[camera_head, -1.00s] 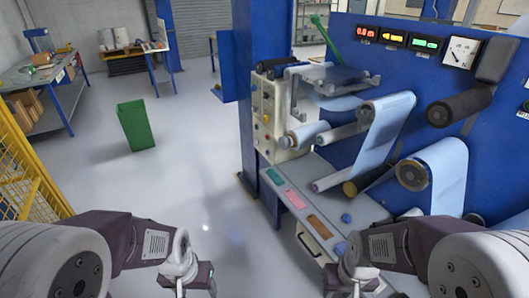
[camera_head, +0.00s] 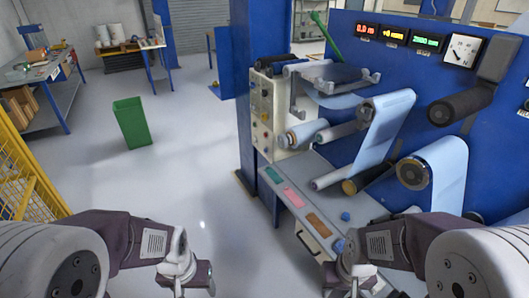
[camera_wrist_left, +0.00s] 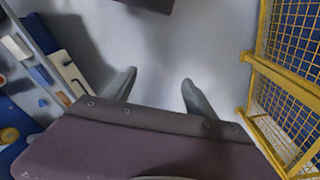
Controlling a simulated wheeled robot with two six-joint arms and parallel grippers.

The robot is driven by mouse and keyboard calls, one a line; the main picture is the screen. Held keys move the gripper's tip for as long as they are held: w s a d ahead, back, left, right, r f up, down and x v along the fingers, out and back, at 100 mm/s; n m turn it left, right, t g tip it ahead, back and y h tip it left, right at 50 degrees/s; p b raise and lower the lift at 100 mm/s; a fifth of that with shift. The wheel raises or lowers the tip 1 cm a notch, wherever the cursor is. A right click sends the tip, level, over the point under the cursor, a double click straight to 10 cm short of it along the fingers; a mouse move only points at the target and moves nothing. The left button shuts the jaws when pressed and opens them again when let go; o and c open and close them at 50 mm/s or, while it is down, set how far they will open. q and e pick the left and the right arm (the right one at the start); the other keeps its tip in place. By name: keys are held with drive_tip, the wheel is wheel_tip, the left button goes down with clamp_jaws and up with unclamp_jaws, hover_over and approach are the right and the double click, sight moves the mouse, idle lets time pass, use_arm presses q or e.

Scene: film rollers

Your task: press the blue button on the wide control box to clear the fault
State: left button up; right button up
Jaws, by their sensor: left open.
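A light ledge (camera_head: 323,222) on the front of the blue machine bears green, pink and orange patches. I cannot tell which is the button. A pale upright panel (camera_head: 265,115) with several small knobs stands behind the ledge. My left gripper (camera_head: 180,277) is left of the ledge, over the floor; the left wrist view shows its two fingers apart and empty (camera_wrist_left: 158,92). My right gripper (camera_head: 355,282) is by the ledge's front end, its fingers unclear.
Film rollers (camera_head: 385,125) and a film roll (camera_head: 435,175) stick out of the machine above the ledge. A green bin (camera_head: 131,122) stands on open floor. A yellow mesh fence (camera_head: 28,165) is at the left; it also shows in the left wrist view (camera_wrist_left: 285,85).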

use_arm(q)
clamp_jaws()
idle(1.5)
